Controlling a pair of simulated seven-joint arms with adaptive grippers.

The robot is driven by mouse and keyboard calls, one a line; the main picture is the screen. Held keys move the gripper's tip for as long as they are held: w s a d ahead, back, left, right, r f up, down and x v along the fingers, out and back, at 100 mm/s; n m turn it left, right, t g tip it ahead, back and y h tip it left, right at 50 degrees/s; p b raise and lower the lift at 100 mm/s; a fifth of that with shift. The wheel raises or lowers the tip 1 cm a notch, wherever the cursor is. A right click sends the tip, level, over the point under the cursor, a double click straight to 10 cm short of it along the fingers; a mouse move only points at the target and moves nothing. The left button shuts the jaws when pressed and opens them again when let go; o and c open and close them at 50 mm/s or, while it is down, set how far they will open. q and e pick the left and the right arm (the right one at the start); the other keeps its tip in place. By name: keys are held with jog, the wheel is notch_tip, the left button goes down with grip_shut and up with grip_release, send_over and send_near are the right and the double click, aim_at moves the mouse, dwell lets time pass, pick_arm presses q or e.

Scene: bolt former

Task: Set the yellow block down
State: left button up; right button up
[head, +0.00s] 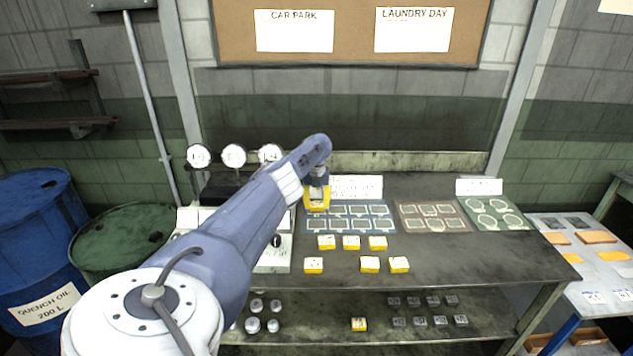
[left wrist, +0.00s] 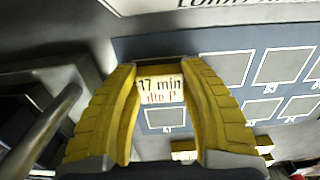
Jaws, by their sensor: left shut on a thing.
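My left gripper (head: 317,200) is over the left end of the blue board (head: 384,228). In the left wrist view its yellow fingers (left wrist: 160,85) are shut on a yellow block (left wrist: 162,92) with a white label reading "17 min". The block appears over the upper left of the blue board (left wrist: 215,48), just above an outlined square (left wrist: 165,119) in that picture. I cannot tell whether it touches the board. In the head view the fingers and block merge into one yellow patch. My right gripper is not in view.
Several labelled yellow blocks (head: 351,242) stand in front of the blue board. A brown board (head: 432,226) and a green board with circles (head: 494,226) lie to the right. Three round gauges (head: 234,155) stand at the back left. The table's (head: 470,262) front right is clear.

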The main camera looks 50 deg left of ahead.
aim_at(317, 202)
pick_arm(q)
jog(key=shift+f, duration=0.1)
jog(key=o, duration=1.2)
jog(key=shift+c, duration=0.2)
notch_tip(317, 202, up, 12)
